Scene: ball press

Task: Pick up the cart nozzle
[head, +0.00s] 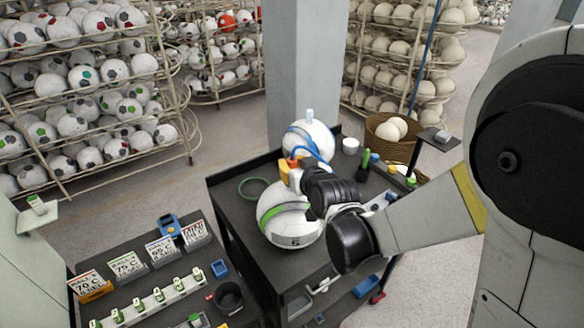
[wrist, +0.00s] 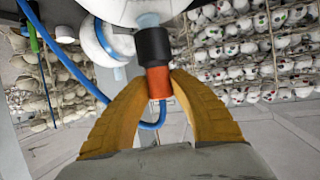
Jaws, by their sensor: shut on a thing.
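The cart nozzle (wrist: 155,48) has a black collar, an orange body and a pale bluish tip, with a blue hose bent below it. My gripper (wrist: 160,80) has its two yellow-orange fingers shut on the orange part of it. The tip points up in the wrist view and meets or overlaps a white ball (wrist: 120,8); I cannot tell if they touch. In the head view my gripper (head: 291,170) is above the dark cart (head: 240,208), beside a white and green ball (head: 283,222). The nozzle is mostly hidden there.
A white and blue ball (head: 312,143) sits farther back on the cart. A green ring (head: 252,188) lies at its left. A second dark table (head: 140,285) with signs stands at lower left. Ball racks (head: 80,90) and a pillar (head: 305,70) are behind. A basket (head: 393,140) stands beyond the cart.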

